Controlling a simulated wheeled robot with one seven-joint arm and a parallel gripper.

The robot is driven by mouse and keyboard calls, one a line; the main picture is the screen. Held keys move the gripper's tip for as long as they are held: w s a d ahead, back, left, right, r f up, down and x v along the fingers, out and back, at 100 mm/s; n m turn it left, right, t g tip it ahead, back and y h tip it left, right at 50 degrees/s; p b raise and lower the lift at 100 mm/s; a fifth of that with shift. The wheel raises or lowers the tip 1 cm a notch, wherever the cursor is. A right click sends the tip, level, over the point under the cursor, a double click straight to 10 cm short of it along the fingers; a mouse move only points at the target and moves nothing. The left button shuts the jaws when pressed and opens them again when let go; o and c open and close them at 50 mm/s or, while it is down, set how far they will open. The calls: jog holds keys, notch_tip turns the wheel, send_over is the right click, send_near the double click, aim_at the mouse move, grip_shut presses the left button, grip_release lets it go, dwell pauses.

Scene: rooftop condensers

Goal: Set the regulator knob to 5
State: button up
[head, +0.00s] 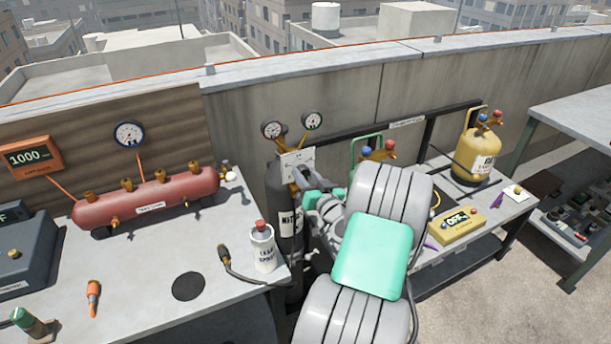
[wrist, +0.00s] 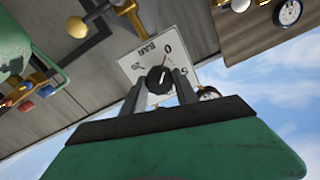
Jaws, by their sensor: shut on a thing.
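The regulator knob (wrist: 157,84) is small, round and dark, with a pale pointer line, and sits on a white dial plate (wrist: 134,66) marked BAR. The plate appears turned over in the wrist view, with 0 near its top and 5 at the right. The pointer lies roughly toward the 0 side; its exact reading is too small to tell. My gripper (wrist: 160,79) is shut on the knob, one finger on each side. In the head view the plate (head: 296,160) stands above the dark cylinder (head: 279,190), and my arm hides the knob and fingertips.
Two gauges (head: 272,130) (head: 312,120) sit above the plate. A red tank (head: 150,200) and a leak spray can (head: 263,248) stand on the left bench. A yellow cylinder (head: 474,155) and a yellow meter (head: 457,225) are on the right bench. A concrete wall runs behind.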

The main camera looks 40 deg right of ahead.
grip_shut()
jog(key=shift+m, duration=0.3)
jog(key=shift+m+b, duration=0.5)
jog(key=shift+m, duration=0.7)
jog(key=m, duration=0.7)
jog(key=shift+m+p, duration=0.3)
jog(key=shift+m, duration=1.3)
